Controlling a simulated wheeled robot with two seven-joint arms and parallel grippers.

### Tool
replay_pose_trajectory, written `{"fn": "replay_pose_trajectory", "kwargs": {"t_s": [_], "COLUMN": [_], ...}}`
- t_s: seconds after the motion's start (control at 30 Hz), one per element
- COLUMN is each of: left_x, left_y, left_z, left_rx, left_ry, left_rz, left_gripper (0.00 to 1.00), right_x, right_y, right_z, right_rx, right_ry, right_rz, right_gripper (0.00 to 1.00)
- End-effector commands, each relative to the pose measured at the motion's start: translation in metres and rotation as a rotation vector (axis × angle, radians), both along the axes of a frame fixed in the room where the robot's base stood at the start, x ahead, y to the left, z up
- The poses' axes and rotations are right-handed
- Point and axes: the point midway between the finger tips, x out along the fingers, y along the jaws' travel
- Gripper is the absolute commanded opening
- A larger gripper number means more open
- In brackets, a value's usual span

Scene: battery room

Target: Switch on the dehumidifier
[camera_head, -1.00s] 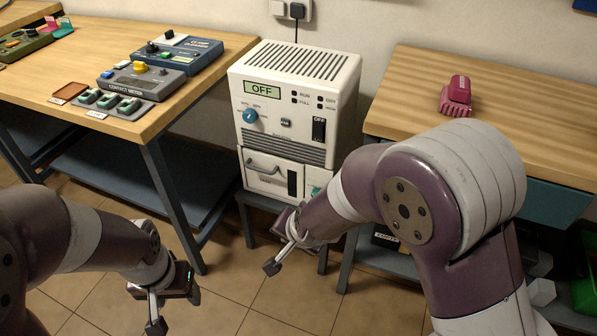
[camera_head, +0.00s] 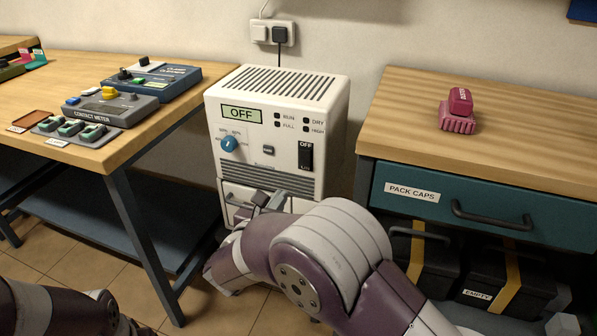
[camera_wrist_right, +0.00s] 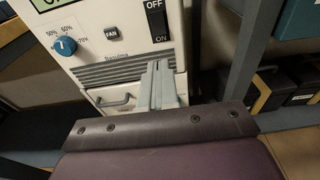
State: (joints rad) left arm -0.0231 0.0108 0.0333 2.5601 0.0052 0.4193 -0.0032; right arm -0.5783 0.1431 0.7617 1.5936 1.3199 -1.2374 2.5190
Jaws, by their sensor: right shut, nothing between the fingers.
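The dehumidifier (camera_head: 222,166) is a white box with a top grille. Its display (camera_head: 241,113) reads OFF. A black rocker switch (camera_head: 306,156), marked OFF above and ON below, is on the front at right; it also shows in the right wrist view (camera_wrist_right: 158,24). A blue knob (camera_head: 229,144) and a small FAN button (camera_head: 268,150) are to its left. My right gripper (camera_head: 268,198) is shut and empty, in front of the lower front, below and left of the switch. In the right wrist view its fingertips (camera_wrist_right: 160,66) appear just below the switch. My left gripper is out of frame.
A wooden bench (camera_head: 50,92) with a contact meter (camera_head: 110,110) stands left. A right bench (camera_head: 390,130) carries a pink object (camera_head: 458,112), with a blue PACK CAPS drawer (camera_head: 480,208) below. A wall socket (camera_head: 272,33) is behind. My right forearm hides the dehumidifier's lower part.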

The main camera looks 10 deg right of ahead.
Motion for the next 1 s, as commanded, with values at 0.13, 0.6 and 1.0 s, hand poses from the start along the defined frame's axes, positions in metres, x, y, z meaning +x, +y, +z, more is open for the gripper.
{"fn": "replay_pose_trajectory", "kwargs": {"t_s": [0.13, 0.6, 1.0], "left_x": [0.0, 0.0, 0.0], "left_y": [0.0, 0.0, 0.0], "left_z": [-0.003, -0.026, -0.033], "left_rx": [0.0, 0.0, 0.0], "left_ry": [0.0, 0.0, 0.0], "left_rz": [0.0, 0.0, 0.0], "left_gripper": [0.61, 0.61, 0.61], "right_x": [0.008, 0.087, 0.116], "right_y": [-0.006, -0.06, -0.078], "right_z": [-0.003, -0.016, -0.017], "right_rx": [-0.001, -0.001, -0.002], "right_ry": [0.002, 0.002, 0.002], "right_rz": [-0.003, -0.002, 0.001], "right_gripper": [0.0, 0.0, 0.0]}}
